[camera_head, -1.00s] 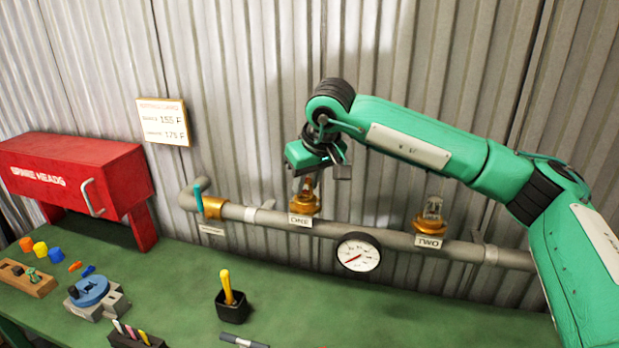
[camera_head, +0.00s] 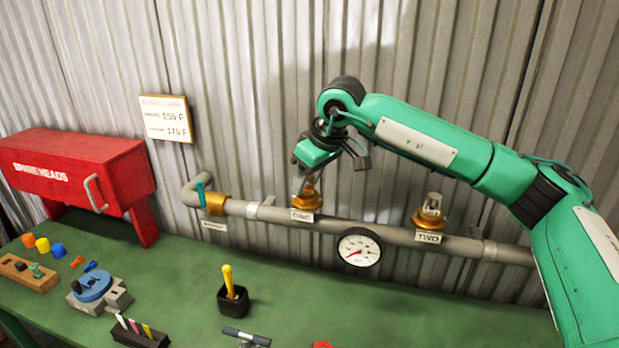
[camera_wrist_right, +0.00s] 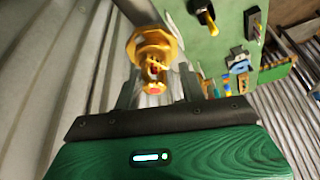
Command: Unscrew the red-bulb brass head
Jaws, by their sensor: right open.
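The brass head with the red bulb (camera_wrist_right: 153,52) shows in the right wrist view, its red tip pointing toward my palm. In the head view this brass head (camera_head: 307,192) stands on the pipe above the label "ONE", partly hidden by my gripper. My right gripper (camera_head: 328,168) is open just above it, tilted. In the right wrist view the two fingers of the gripper (camera_wrist_right: 157,92) stand on either side of the bulb's end, with gaps visible and no grip. My left gripper is not in view.
A second brass head (camera_head: 430,213) with a clear bulb stands above label "TWO". The red spare-heads box (camera_head: 75,170), black cup (camera_head: 233,302) and blue round fixture (camera_head: 92,287) stand on the green bench.

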